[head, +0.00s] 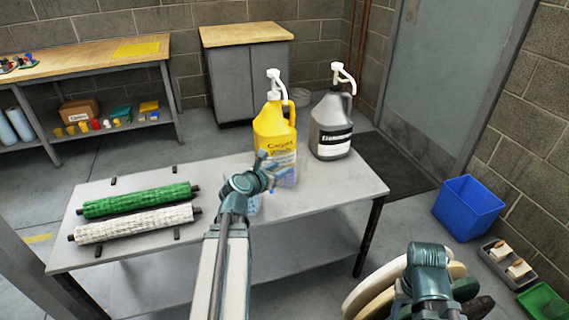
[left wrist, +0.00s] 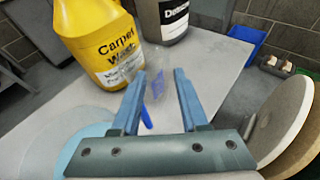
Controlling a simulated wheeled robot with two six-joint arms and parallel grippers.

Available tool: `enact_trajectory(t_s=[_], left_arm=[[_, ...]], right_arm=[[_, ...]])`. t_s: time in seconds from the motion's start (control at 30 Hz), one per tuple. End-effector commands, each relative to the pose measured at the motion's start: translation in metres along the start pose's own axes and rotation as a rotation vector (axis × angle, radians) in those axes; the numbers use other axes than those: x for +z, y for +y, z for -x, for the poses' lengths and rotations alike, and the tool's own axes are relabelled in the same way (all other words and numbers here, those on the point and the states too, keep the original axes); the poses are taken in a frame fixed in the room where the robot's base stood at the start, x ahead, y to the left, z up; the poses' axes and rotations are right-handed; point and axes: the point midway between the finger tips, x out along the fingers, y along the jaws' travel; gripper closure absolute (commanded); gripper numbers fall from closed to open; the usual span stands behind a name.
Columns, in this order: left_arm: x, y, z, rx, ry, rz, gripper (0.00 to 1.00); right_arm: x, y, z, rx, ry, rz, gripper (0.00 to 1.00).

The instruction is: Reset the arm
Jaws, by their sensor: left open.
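My left arm reaches over the grey table (head: 330,190) in the head view. Its gripper (head: 275,170) is open just in front of the yellow carpet wash jug (head: 274,130). In the left wrist view, its blue fingers (left wrist: 161,75) stand apart with nothing clearly gripped. A clear cup with blue marks (left wrist: 157,84) shows beyond and between the fingers; whether they touch it is unclear. The yellow jug (left wrist: 97,38) stands to the left and the grey detergent jug (left wrist: 172,18) behind. Part of my right arm shows at the lower right of the head view, its gripper unseen.
Green (head: 138,201) and white (head: 137,223) rollers lie on the table's left part. Pale blue round pads (left wrist: 82,140) lie near my left gripper. Large round pads (head: 380,288) stand at the lower right. A blue bin (head: 468,207) is on the floor right of the table.

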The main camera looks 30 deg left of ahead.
Motion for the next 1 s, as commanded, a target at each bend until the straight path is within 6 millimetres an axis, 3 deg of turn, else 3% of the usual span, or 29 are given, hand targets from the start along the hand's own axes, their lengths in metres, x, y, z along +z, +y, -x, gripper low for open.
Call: enact_trajectory(t_s=[0.67,0.77,0.87,1.0], left_arm=[[0.002,-0.004,0.004,-0.009,0.005,-0.018,0.56],[0.011,-0.030,0.002,-0.069,0.040,-0.140,0.56],[0.022,-0.086,0.002,-0.207,0.106,-0.419,0.56],[0.026,-0.183,0.019,-0.503,0.180,-0.974,0.56]], right_arm=[[0.000,0.000,0.004,0.000,0.000,0.000,0.50],[0.001,0.002,0.019,0.000,0.000,0.000,0.50],[0.003,0.005,0.047,0.000,0.000,0.000,0.50],[0.005,0.009,0.094,0.000,0.000,0.000,0.50]])
